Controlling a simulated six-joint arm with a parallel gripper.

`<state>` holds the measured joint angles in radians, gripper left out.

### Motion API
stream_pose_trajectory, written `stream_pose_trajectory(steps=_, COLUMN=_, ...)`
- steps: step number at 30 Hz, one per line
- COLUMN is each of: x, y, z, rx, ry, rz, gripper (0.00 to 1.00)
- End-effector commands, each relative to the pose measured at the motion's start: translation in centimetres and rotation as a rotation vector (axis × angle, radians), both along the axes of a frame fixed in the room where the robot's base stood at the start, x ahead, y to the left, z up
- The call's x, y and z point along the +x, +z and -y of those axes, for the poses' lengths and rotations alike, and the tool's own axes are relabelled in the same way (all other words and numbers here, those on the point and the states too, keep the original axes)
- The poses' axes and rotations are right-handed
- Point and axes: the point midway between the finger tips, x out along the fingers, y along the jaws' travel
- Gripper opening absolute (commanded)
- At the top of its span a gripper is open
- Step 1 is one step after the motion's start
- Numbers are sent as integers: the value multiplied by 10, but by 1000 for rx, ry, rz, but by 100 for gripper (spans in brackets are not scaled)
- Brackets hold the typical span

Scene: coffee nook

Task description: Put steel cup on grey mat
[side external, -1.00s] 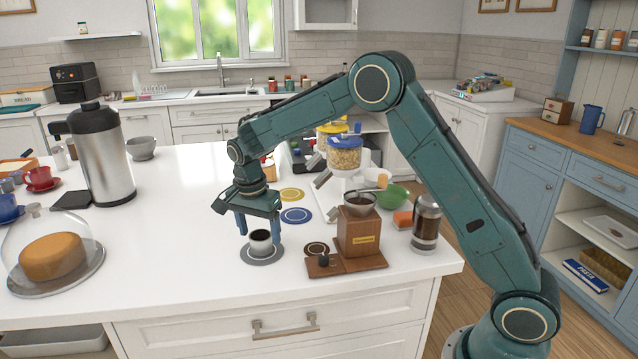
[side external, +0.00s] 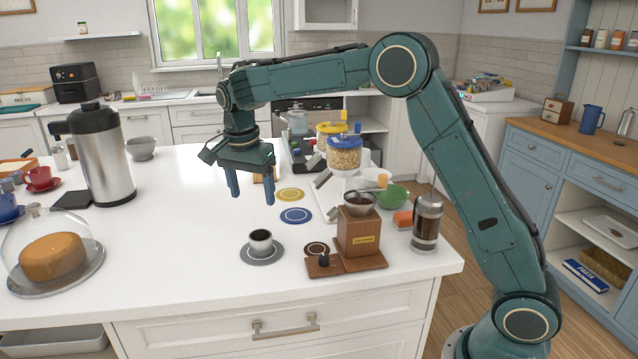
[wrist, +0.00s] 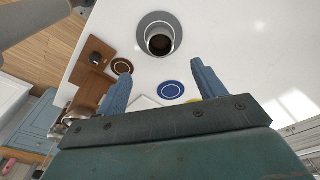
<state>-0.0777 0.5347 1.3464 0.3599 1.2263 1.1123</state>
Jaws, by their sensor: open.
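The steel cup (side external: 261,241) stands upright on the round grey mat (side external: 250,258) near the front of the white counter. It has dark contents, seen from above in the wrist view (wrist: 160,42), where the grey mat (wrist: 143,22) shows around it. My gripper (side external: 252,199) is open and empty, raised above the counter, behind and above the cup and clear of it. Its two blue fingers also show in the wrist view (wrist: 160,82), with nothing between them but counter and a blue mat.
A wooden coffee grinder (side external: 360,235) stands right of the cup. A blue mat (side external: 296,216) and a yellow mat (side external: 290,194) lie behind it. A steel flask (side external: 105,160) and a glass-domed cake (side external: 52,255) stand at left. The counter between is clear.

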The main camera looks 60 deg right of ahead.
Motion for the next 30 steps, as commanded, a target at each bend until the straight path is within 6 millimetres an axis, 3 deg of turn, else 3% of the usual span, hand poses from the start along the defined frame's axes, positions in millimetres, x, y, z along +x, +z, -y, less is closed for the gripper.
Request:
stream_pose_trajectory(steps=19, x=-7, y=9, z=1, rx=0, ry=35, rz=10, gripper=69)
stream_pose_trajectory(steps=25, x=-32, y=32, z=4, rx=-2, ry=144, rz=37, gripper=69)
stream_pose_trajectory(steps=30, x=-66, y=57, z=7, rx=-9, ry=290, rz=70, gripper=69)
